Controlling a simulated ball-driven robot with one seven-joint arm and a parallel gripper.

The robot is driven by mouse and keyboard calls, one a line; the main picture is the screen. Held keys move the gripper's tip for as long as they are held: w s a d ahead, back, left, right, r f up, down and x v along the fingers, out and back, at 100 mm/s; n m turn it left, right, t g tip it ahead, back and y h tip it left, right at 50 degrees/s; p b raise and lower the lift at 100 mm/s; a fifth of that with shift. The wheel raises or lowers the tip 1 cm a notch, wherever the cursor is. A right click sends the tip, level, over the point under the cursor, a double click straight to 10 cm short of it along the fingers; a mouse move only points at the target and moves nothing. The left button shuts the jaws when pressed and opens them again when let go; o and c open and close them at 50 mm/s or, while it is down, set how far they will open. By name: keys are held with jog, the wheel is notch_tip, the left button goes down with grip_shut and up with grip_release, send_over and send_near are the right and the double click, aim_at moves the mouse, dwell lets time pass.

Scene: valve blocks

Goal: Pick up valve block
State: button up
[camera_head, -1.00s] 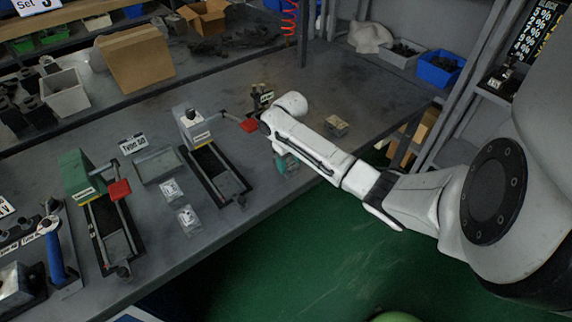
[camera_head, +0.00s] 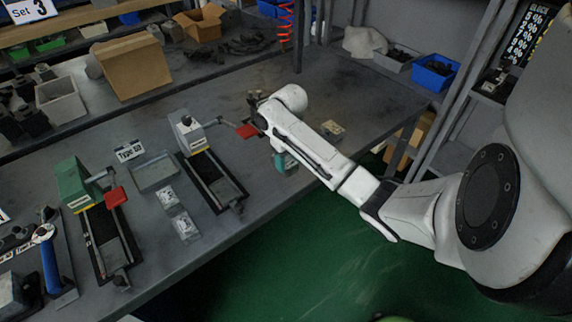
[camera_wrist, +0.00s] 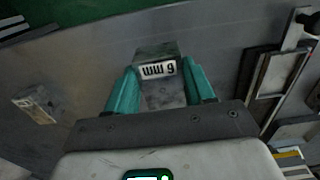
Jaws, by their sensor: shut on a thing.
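A grey metallic valve block (camera_wrist: 160,92) with a white label reading "6 MM", upside down in the wrist view, sits between the teal fingers of my gripper (camera_wrist: 159,80). The fingers press on both its sides. In the head view, my gripper (camera_head: 285,163) is a small teal shape under my white arm, near the table's front edge. The held block is hidden by the arm there. I cannot tell whether it is clear of the table. A second labelled block (camera_head: 332,130) lies to the right of my arm, and also shows at left in the wrist view (camera_wrist: 33,103).
A grey vise (camera_head: 212,170) with a red-handled lever stands left of my gripper on the workbench (camera_head: 380,105). A green-headed vise (camera_head: 100,215) stands farther left. A blue bin (camera_head: 435,73) is at the back right. The bench right of my arm is mostly clear.

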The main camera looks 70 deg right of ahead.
jog(key=s+a+r+p, duration=0.6)
jog(key=s+a+r, duration=0.1)
jog(key=s, duration=0.3)
jog(key=shift+s+a+r, duration=0.2)
jog(key=shift+a+r, duration=0.05)
jog(key=shift+r, duration=0.55)
